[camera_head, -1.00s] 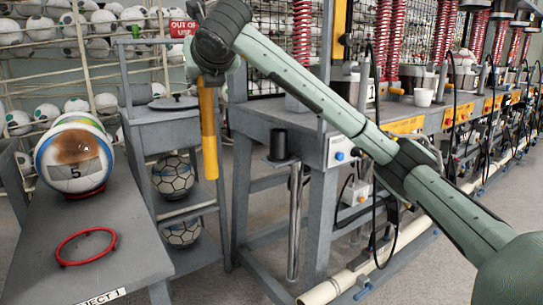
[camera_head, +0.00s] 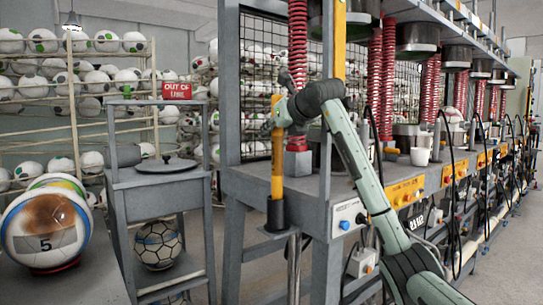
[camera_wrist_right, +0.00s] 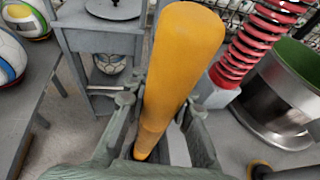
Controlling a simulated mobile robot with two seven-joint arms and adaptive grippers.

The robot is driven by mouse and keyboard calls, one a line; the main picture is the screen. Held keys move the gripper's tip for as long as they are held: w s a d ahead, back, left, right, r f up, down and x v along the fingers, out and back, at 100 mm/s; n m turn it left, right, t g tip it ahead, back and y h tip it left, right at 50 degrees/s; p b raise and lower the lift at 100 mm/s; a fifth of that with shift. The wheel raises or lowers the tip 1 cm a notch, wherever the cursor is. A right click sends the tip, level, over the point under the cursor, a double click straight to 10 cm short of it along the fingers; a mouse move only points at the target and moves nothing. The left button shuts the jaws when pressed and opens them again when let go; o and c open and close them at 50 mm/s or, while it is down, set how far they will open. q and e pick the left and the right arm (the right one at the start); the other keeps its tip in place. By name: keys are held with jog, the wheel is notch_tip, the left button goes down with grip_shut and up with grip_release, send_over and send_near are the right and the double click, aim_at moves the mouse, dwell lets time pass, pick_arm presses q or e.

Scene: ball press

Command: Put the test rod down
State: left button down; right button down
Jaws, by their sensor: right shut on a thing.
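The test rod, an orange-yellow bar (camera_head: 277,165), stands upright in the head view. My right gripper (camera_head: 276,125) is shut on its upper part. The rod's lower end meets the black cup-shaped holder (camera_head: 276,214) on the press frame's corner bracket. The end is hidden by the cup's wall, so it looks inside; how deep I cannot tell. In the right wrist view the rod (camera_wrist_right: 178,70) runs between the two fingers (camera_wrist_right: 155,120), its thick end toward the camera. My left gripper is not in view.
The grey press bench (camera_head: 325,195) with red springs (camera_head: 298,70) stands just right of the rod. A grey cart (camera_head: 160,180) with an out-of-use sign (camera_head: 177,91) stands to the left. A scorched ball (camera_head: 45,232) rests at far left.

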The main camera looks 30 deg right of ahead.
aim_at(277, 156)
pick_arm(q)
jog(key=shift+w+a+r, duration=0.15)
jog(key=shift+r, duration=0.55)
pick_arm(e)
notch_tip(277, 156, down, 4)
pick_arm(q)
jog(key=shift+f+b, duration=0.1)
jog(key=shift+b, duration=0.25)
pick_arm(e)
jog(key=shift+f, duration=0.2)
jog(key=c, duration=1.3)
grip_release()
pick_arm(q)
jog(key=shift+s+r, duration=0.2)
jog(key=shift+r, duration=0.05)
